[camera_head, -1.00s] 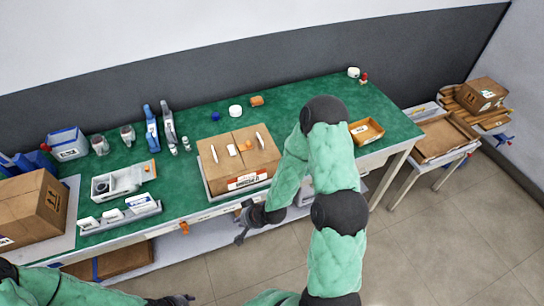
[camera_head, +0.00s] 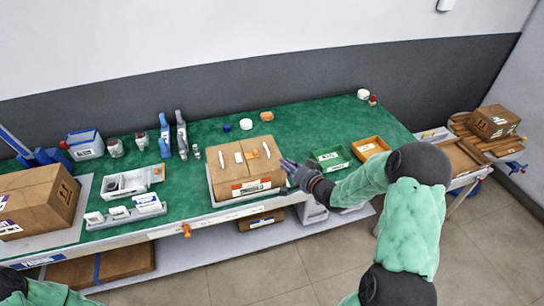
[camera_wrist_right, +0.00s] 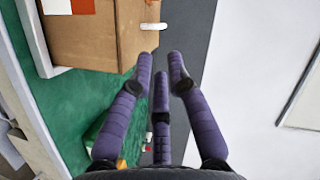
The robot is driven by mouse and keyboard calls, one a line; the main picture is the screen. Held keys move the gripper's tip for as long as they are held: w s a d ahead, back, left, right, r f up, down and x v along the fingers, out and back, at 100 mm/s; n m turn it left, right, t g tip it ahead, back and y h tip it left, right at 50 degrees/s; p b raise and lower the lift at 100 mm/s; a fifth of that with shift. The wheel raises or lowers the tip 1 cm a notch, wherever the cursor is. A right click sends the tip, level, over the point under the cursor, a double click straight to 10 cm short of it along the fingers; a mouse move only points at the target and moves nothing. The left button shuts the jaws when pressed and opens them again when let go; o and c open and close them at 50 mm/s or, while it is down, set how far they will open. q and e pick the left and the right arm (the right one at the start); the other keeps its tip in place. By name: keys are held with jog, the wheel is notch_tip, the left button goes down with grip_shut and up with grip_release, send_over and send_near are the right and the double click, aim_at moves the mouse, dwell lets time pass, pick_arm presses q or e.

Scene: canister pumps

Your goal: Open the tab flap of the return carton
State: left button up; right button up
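A brown carton (camera_head: 245,168) with a red-and-white label stands in a shallow grey tray at the middle of the green bench. Its top looks closed, with two slim white tabs and small white and orange patches on it. My right gripper (camera_head: 289,165) is at the carton's right side, at about the height of its top. In the right wrist view the carton (camera_wrist_right: 95,42) is at upper left, with a white tab (camera_wrist_right: 153,26) at its edge. The purple fingers of my right gripper (camera_wrist_right: 160,68) are apart with nothing between them. My left gripper is out of view.
Another brown carton (camera_head: 38,200) stands on a grey mat at far left. A green bin (camera_head: 332,158) and an orange bin (camera_head: 370,147) are right of the middle carton. A white fixture (camera_head: 130,182) lies left of it.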

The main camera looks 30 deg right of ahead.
aim_at(271, 160)
jog(key=b+x, duration=0.2)
jog(key=x, duration=0.7)
jog(key=shift+w+f, duration=0.2)
jog(key=shift+w, duration=0.05)
grip_shut()
